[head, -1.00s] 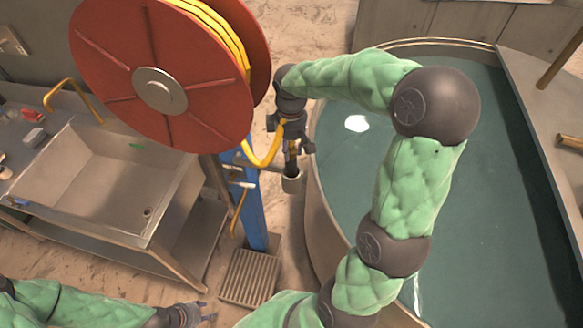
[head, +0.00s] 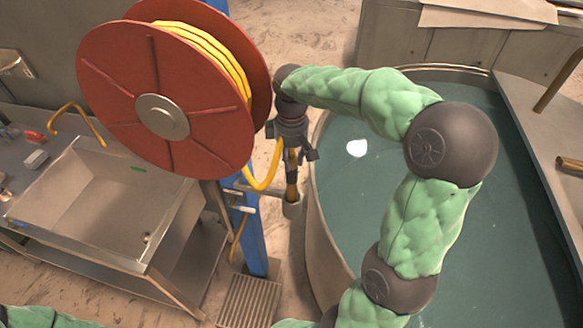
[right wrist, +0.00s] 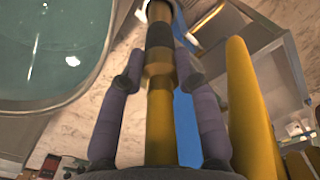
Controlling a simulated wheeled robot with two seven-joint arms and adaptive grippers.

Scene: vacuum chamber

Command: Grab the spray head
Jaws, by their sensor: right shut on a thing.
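The spray head (head: 291,178) is a slim dark and yellow wand, upright beside the blue post, with its lower end in a small grey cup-shaped holder (head: 292,208). My right gripper (head: 292,152) points down and is shut on it from above. In the right wrist view, the spray head (right wrist: 159,110) runs between the two fingers of the gripper (right wrist: 158,72). The yellow hose (head: 262,183) loops next to the gripper, and shows as a thick yellow band (right wrist: 245,110) in the wrist view. My left gripper is out of view.
A red hose reel (head: 165,112) stands close left of my right gripper, on a blue post (head: 251,235). A round water tank (head: 345,200) lies to the right, under my right arm. A steel sink (head: 95,195) is at left, and a floor grate (head: 248,300) below.

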